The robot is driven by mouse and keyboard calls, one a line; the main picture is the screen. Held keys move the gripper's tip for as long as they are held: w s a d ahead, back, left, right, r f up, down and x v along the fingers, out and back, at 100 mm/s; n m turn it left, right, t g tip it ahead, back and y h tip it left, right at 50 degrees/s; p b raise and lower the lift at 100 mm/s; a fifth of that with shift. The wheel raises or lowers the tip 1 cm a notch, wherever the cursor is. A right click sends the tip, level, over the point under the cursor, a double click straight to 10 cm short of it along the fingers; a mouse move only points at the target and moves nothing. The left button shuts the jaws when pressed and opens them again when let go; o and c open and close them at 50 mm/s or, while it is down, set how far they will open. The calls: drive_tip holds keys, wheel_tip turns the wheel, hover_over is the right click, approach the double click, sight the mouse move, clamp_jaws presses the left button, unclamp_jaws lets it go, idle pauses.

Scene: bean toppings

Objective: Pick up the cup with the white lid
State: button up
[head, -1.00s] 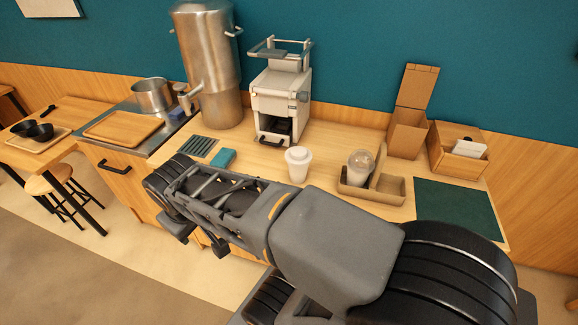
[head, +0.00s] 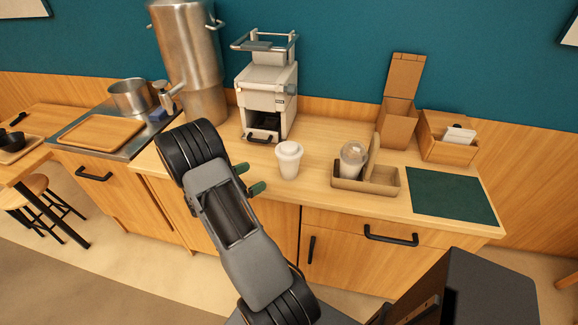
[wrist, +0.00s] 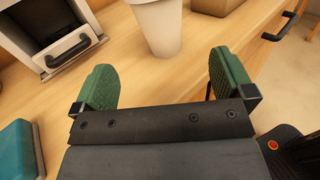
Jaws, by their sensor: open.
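The cup with the white lid (head: 289,160) stands upright on the wooden counter, in front of the white machine and left of the cardboard carrier. In the wrist view the lower part of the cup (wrist: 158,27) shows beyond the fingertips, and its lid is cut off by the top edge. My gripper (head: 250,179) is left of the cup and apart from it. In the wrist view its two green-padded fingers (wrist: 163,80) are spread wide with nothing between them.
A cardboard carrier (head: 384,186) holding a clear-domed cup (head: 353,160) stands right of the cup. The white machine (head: 266,95) is behind. A teal block (wrist: 17,150) lies left of my gripper. A dark green mat (head: 450,194) covers the counter's right end.

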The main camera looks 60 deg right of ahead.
sight(280, 162)
drive_tip(key=p+x, duration=0.1)
drive_tip(key=x, duration=0.7)
drive_tip(key=shift+d+f, duration=0.1)
drive_tip(key=shift+d, duration=0.2)
drive_tip(key=x, duration=0.1)
drive_tip(key=p+x, duration=0.2)
drive_tip(key=x, duration=0.1)
drive_tip(key=shift+r, duration=0.3)
drive_tip(key=shift+s+d+f, duration=0.1)
drive_tip(key=shift+s+d, duration=0.15)
drive_tip(key=shift+d, duration=0.35)
drive_tip(key=c, duration=0.5)
